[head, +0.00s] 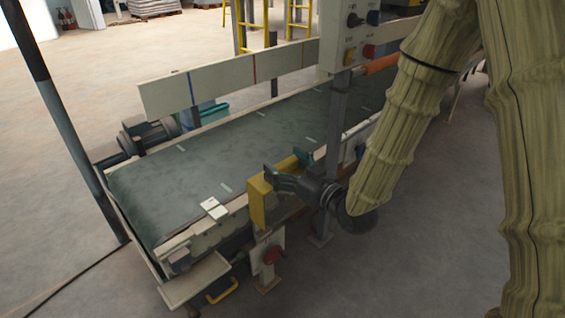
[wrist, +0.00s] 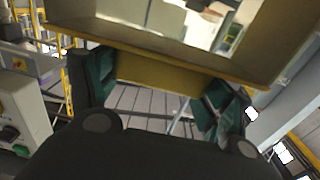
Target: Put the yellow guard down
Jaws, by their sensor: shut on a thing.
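The yellow guard (head: 257,204) is a bent yellow piece at the near side of the conveyor in the head view. My gripper (head: 284,165) is shut on it. In the wrist view the guard (wrist: 165,77) spans the top between the two teal finger pads of my gripper (wrist: 158,90). The guard's hollow or flanged side faces up there. In the head view it overlaps the conveyor's near rail; I cannot tell whether it touches it. Part of the guard is hidden behind my gripper.
The conveyor's dark green belt (head: 190,165) runs back to the right, with a small white block (head: 214,208) near its edge. A post holds a control box (head: 348,40). A red button (head: 271,255) sits low at the front. Open floor (head: 400,275) lies at the near right.

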